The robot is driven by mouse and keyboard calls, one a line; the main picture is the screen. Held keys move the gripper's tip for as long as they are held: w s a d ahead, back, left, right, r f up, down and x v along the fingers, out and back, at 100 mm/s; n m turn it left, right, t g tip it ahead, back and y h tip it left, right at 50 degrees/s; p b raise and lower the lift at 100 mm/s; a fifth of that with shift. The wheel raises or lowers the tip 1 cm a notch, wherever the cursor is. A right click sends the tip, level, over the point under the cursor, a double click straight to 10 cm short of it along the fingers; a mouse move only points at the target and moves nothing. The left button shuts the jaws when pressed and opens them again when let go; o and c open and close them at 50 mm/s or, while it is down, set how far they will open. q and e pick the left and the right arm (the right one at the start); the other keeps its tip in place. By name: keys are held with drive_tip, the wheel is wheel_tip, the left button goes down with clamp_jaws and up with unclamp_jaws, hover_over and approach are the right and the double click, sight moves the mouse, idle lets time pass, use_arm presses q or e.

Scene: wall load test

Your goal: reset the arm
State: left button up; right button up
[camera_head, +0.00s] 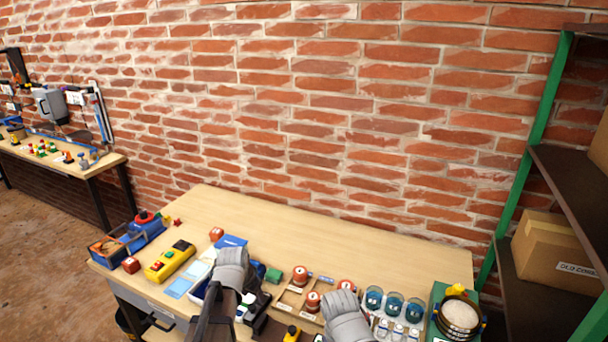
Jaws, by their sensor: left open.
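My left arm reaches over the near part of the wooden workbench (300,225), its grey wrist hiding part of the bench top. My left gripper (256,314) is low over the near edge, open, with no object seen between its fingers; small items close around it make its outline hard to read. A grey part of my right arm shows at the bottom centre, in front of several small parts. The right gripper itself is not seen.
A yellow control box (170,261) and a blue toolbox (147,230) are on the left. A green-framed shelf (538,125) holds a cardboard box (553,255). The bench's back is clear.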

use_arm(q)
drive_tip(key=s+d+g+y, duration=0.1)
drive_tip(key=s+d+g, duration=0.1)
drive_tip(key=s+d, duration=0.4)
drive_tip(key=s+d+f+g, duration=0.1)
drive_tip(key=s+d+g, duration=0.1)
drive_tip(key=s+d, duration=0.5)
drive_tip(key=s, duration=0.6)
drive_tip(key=shift+d+f+g+y, duration=0.2)
drive_tip(key=shift+g+y, duration=0.1)
drive_tip(key=shift+y, duration=0.1)
